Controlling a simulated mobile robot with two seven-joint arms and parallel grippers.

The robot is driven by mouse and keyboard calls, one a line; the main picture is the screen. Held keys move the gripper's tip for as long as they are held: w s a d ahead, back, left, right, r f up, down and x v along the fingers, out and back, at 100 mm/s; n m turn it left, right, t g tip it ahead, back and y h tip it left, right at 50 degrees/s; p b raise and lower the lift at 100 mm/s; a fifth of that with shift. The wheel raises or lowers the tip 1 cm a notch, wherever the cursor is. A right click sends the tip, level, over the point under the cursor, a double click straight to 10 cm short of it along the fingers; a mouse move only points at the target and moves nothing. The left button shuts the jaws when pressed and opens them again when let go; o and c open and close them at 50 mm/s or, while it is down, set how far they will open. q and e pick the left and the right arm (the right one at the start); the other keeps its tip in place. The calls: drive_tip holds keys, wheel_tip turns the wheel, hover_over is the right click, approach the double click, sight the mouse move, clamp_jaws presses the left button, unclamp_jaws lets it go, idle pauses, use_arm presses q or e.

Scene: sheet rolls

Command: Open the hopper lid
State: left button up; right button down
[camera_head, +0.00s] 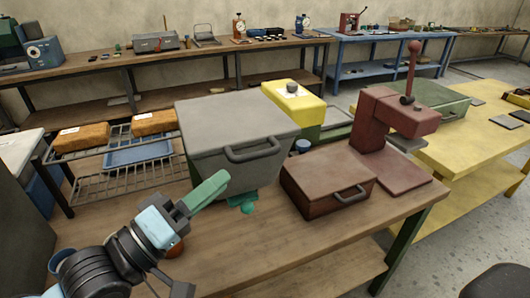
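The grey hopper (230,158) stands on the wooden bench, its sides tapering downward to a green part underneath. Its flat grey lid (235,114) lies shut on top. A dark grey bar handle (253,150) is on the front edge. My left gripper (205,191) reaches in from the lower left, its green end in front of the hopper's lower left side and left of and below the handle. It appears apart from the handle. The green end shows as one block, so its opening is unclear. My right gripper is out of view.
A red-brown box (325,181) with a handle and a red lever press (395,120) stand right of the hopper on the wooden bench (290,255). A yellow machine (294,101) is behind. A wire rack (125,185) is at left.

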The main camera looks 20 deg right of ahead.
sight(254, 156)
use_arm(q)
drive_tip(key=shift+g, duration=0.3)
drive_tip(key=x, duration=0.5)
drive_tip(key=r+p+x, duration=0.1)
drive_tip(key=x, duration=0.2)
drive_tip(key=shift+s+d, duration=0.2)
drive_tip(key=shift+d, duration=0.1)
clamp_jaws()
